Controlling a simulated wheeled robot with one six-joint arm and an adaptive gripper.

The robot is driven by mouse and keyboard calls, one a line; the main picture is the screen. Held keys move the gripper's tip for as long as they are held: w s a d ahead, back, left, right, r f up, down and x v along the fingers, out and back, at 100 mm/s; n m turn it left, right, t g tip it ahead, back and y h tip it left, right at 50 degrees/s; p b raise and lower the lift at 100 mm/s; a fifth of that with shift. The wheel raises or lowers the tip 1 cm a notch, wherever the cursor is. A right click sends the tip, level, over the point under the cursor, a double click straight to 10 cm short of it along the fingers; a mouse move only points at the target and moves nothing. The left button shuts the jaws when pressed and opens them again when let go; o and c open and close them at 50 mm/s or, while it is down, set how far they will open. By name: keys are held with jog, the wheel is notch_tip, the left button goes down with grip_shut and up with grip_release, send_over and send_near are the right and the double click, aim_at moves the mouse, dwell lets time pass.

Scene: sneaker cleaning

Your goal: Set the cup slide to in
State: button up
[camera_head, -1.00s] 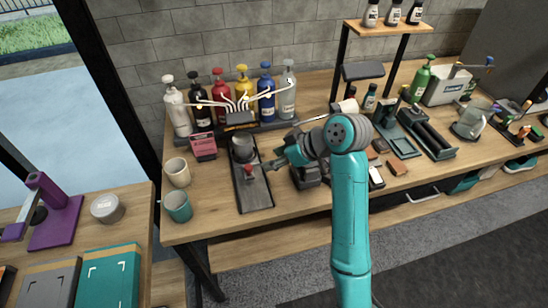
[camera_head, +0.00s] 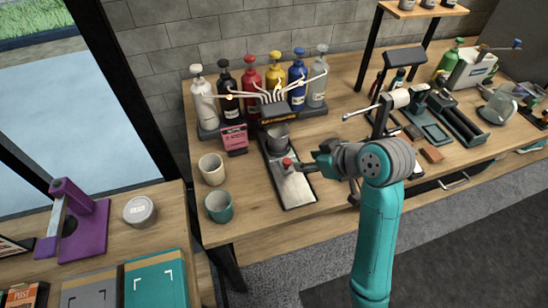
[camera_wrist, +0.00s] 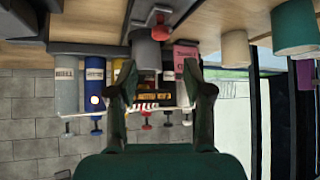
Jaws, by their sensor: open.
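The cup slide is a long dark tray (camera_head: 300,201) on the wooden workbench. A dark grey cup (camera_head: 278,138) stands at its far end, near the row of pump bottles. A red knob (camera_head: 287,163) sits just in front of the cup; the near part of the track is bare. In the upside-down wrist view, the knob (camera_wrist: 160,32) and the cup (camera_wrist: 145,50) show above and between my fingers. My gripper (camera_wrist: 160,84) is open and empty. In the head view my gripper (camera_head: 308,165) is just right of the knob; whether they touch is unclear.
Colourful pump bottles (camera_head: 250,88) with a pale nozzle manifold stand behind the slide. A pink card (camera_head: 234,138), a cream cup (camera_head: 212,169) and a teal cup (camera_head: 219,206) are to its left. Several tools crowd the bench to the right. The bench's front strip is clear.

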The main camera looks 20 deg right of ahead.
aim_at(288, 161)
jog(key=x, duration=0.9)
jog(key=shift+w+a+f, duration=0.15)
jog(key=shift+w+f, duration=0.1)
jog(key=shift+f, duration=0.05)
grip_shut()
